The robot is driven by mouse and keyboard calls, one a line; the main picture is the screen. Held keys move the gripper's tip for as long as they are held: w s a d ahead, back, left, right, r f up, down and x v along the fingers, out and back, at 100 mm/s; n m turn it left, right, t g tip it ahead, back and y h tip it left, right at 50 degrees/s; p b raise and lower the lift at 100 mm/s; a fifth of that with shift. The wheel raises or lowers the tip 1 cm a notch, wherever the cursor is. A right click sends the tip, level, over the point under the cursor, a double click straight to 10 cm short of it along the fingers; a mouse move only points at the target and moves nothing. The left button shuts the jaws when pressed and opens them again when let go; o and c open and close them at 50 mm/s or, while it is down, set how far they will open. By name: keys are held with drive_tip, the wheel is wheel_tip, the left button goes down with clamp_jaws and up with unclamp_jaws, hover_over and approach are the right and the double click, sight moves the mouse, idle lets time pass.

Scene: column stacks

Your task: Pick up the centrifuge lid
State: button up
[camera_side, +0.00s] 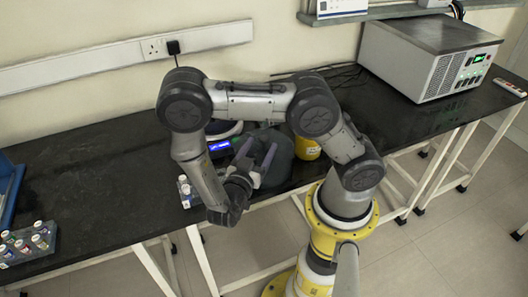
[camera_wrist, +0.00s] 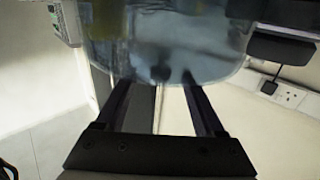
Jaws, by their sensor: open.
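The centrifuge lid (camera_wrist: 165,45) is a glossy, blue-grey, see-through panel with rounded corners across the top middle of the wrist view. In the side view the lid (camera_side: 280,150) appears as a dark grey shape just behind my gripper, partly hidden by the arm. The centrifuge shows a lit blue display (camera_side: 220,146) to the left of the fingers. My gripper (camera_side: 260,150) is open and empty, its fingers pointing up toward the lid. In the wrist view the fingertips (camera_wrist: 157,82) overlap the lid's lower edge; I cannot tell whether they touch it.
A yellow container (camera_side: 307,148) stands right of the lid, behind my arm. Small vials (camera_side: 184,188) stand by the front edge, and a vial rack (camera_side: 28,244) is at far left. A grey box instrument (camera_side: 425,60) occupies the back right. The black bench (camera_side: 90,180) is clear at left.

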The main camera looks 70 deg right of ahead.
sight(262, 143)
drive_tip(key=shift+w+d, duration=0.1)
drive_tip(key=shift+d, duration=1.75)
drive_tip(key=shift+c, duration=0.3)
clamp_jaws()
